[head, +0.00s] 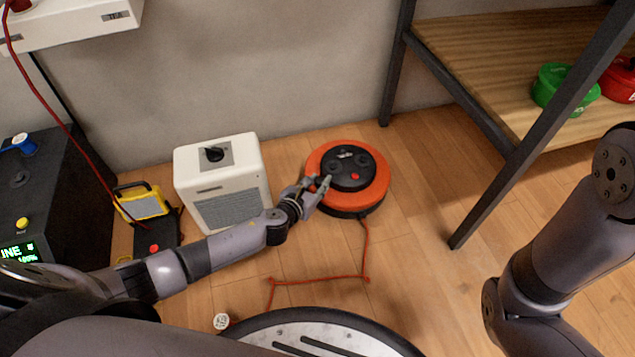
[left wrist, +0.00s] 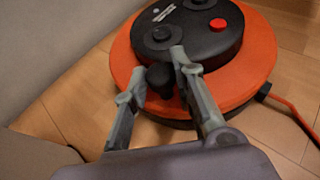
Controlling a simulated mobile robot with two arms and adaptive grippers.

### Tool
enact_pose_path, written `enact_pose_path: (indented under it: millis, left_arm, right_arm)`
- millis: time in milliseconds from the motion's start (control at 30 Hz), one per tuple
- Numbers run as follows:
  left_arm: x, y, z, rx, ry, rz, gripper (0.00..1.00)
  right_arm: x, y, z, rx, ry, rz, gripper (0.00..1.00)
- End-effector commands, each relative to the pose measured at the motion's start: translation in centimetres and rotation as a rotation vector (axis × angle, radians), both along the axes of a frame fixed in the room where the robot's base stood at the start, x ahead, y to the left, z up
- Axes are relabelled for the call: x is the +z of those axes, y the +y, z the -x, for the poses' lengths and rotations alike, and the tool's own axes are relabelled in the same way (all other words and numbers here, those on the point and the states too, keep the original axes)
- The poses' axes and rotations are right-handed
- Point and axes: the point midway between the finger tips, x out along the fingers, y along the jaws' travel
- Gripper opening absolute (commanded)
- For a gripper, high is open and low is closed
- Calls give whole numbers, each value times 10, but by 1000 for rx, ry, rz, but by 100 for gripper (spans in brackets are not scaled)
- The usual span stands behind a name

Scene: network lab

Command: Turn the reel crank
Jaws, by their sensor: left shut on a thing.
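The cable reel (head: 378,190) lies flat on the wooden floor, with an orange rim and a black top bearing a red button. It also shows in the left wrist view (left wrist: 262,60). My left gripper (head: 323,184) reaches its left front edge. In the left wrist view its two fingers (left wrist: 165,75) are shut around a dark knob, the crank handle (left wrist: 159,75), at the near edge of the black top. Part of the handle is hidden by the fingers. My right arm shows at the right, but its gripper is out of view.
A white heater-like box (head: 225,165) stands close behind my left forearm. A metal shelf (head: 480,45) with wooden boards stands at the right. A red cable (head: 320,280) runs from the reel across the floor. Floor right of the reel is clear.

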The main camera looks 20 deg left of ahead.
Motion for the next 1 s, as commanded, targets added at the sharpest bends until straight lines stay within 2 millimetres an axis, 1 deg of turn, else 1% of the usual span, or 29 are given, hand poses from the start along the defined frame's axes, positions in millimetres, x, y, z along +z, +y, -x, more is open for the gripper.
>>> enact_pose_path:
  millis: [433, 500, 600, 700, 1000]
  left_arm:
    - [0, 0, 0, 0, 0, 0, 0]
    - [1, 5, -3, 1, 0, -3, 0]
    - [2, 18, -12, 3, -1, -5, 0]
    - [0, 26, -19, 5, 0, -3, 0]
    - [0, 29, -21, 7, -1, -3, 0]
  right_arm:
    - [0, 0, 0, 0, 1, 0, 40]
    - [3, 0, -1, 0, 1, 0, 40]
    - [6, 0, -1, 0, 2, 0, 40]
    - [7, 0, -1, 0, 2, 0, 40]
    - [6, 0, -1, -1, 2, -1, 40]
